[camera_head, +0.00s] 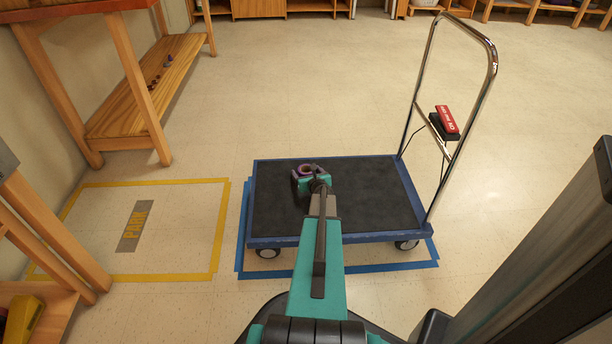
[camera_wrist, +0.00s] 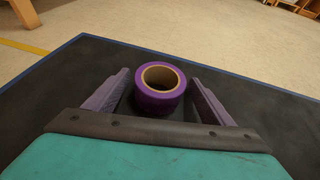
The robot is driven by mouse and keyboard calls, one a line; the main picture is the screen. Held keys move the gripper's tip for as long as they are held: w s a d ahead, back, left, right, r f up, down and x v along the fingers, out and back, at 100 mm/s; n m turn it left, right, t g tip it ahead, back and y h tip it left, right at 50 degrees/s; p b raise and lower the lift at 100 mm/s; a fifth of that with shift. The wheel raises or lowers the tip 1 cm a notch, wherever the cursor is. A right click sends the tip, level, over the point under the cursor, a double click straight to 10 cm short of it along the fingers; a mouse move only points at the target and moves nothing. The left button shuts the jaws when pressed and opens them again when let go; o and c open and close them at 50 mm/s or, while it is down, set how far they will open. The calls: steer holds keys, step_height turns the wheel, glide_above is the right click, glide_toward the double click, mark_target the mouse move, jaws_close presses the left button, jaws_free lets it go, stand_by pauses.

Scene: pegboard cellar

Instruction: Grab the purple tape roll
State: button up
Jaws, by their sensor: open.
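The purple tape roll (camera_wrist: 158,101) lies flat on the black deck of the blue-edged platform cart (camera_head: 375,190). In the wrist view it sits between the two fingers of my gripper (camera_wrist: 158,103), with its tan core facing up. The fingers are open, with small gaps on both sides of the roll. In the head view the tape roll (camera_head: 306,170) is partly hidden by my gripper (camera_head: 304,176), which is low over the left middle of the deck.
The cart's chrome handle (camera_head: 489,62) rises at the right and carries a red-and-black box (camera_head: 446,121). A yellow-taped parking square (camera_head: 222,230) lies on the floor to the left. A wooden bench (camera_head: 150,85) stands at the upper left. The rest of the deck is bare.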

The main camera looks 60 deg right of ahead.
mark_target(306, 165)
stand_by(0.6)
steer(key=c, duration=1.1)
steer(key=shift+c, duration=0.2)
steer(key=shift+r, duration=0.15)
steer(key=shift+r+p, duration=0.45)
steer(key=shift+r, duration=0.05)
step_height(306, 165, up, 3)
steer(key=shift+f+p, duration=0.15)
steer(key=shift+p, duration=0.75)
steer(key=s+a, duration=0.3)
steer(key=s+a+p, duration=0.1)
steer(key=s+a, duration=0.3)
steer(key=s+a+r, duration=0.1)
steer(key=s+a, duration=0.3)
steer(key=shift+s+a+p, duration=0.1)
steer(key=shift+s+p, duration=0.05)
steer(key=shift+p, duration=0.15)
